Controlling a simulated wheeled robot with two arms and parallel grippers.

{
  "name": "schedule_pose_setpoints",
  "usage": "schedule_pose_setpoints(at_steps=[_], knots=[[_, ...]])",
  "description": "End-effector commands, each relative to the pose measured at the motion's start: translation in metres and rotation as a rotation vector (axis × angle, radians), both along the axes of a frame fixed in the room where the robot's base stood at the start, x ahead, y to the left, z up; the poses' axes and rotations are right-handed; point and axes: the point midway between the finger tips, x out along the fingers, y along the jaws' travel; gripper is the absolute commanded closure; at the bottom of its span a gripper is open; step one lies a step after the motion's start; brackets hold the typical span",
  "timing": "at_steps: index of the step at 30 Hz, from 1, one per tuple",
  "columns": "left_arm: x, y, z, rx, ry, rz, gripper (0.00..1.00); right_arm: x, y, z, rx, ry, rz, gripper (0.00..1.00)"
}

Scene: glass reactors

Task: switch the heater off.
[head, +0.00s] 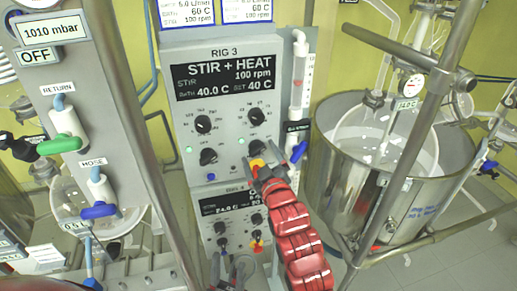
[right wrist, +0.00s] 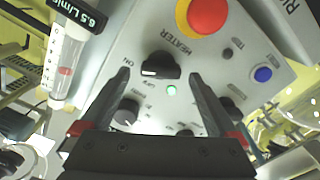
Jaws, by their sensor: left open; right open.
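The heater knob (right wrist: 160,66) is black with a pale pointer mark, on the grey Rig 3 panel (head: 180,130). A lit green lamp (right wrist: 171,89) sits beside it. My right gripper (right wrist: 160,76) is open, with one finger on each side of the knob; contact is not clear. In the head view its red arm covers part of the panel's lower right. The Rig 3 display (head: 222,80) reads STIR + HEAT, 100 rpm, bath 40.0 C, set 40 C. My left gripper (head: 230,268) is open and empty at the bottom edge, low by the lower panel.
A red emergency stop (right wrist: 208,15) sits close to the heater knob, with a blue button (right wrist: 263,75) to its right. A flow meter tube (head: 298,75) stands right of the panel. A steel bath (head: 345,190) and metal posts stand further right.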

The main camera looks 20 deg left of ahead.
Motion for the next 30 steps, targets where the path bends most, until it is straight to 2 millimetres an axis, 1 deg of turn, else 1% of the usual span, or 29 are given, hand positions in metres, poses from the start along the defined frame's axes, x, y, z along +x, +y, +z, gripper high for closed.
schedule_pose_setpoints(at_steps=[1,6,15,17,21,23,24,26,27,30], knots=[[0.0,0.0,0.0035,0.0,0.0,0.0,0.5,0.0043,0.0028,0.0006,-0.001,0.002,0.0,0.05],[0.0,0.0,0.0056,0.0,0.0,0.0,0.5,0.0111,0.0075,-0.0007,-0.001,0.001,0.0,0.05],[0.0,0.0,0.0054,0.0,0.0,0.0,0.5,0.0122,0.0083,-0.0015,0.0,0.001,-0.001,0.05],[0.0,0.0,0.0054,0.0,0.0,0.0,0.5,0.0123,0.0083,-0.0015,0.0,0.001,-0.001,0.14],[-0.0001,0.0,0.0055,0.0,0.0,0.0,0.5,0.0123,0.0083,-0.0015,0.0,0.001,-0.001,0.39],[0.0,0.0,0.0054,0.0,0.0,0.0,0.5,0.0123,0.0083,-0.0015,0.0,0.001,-0.001,0.5],[0.0,0.0,0.0054,0.0,0.0,0.0,0.5,0.0123,0.0083,-0.0015,0.0,0.001,-0.001,0.57],[0.0,0.0,0.0054,0.0,0.0,0.0,0.5,0.0123,0.0082,-0.0013,0.0,0.001,-0.001,0.68],[0.0,0.0,0.0054,0.0,0.0,0.0,0.5,0.0123,0.0082,-0.0013,0.0,0.001,-0.001,0.75],[0.0,0.0,0.0054,0.0,0.0,0.0,0.5,0.0122,0.0082,-0.0015,0.0,0.001,-0.001,0.91]])
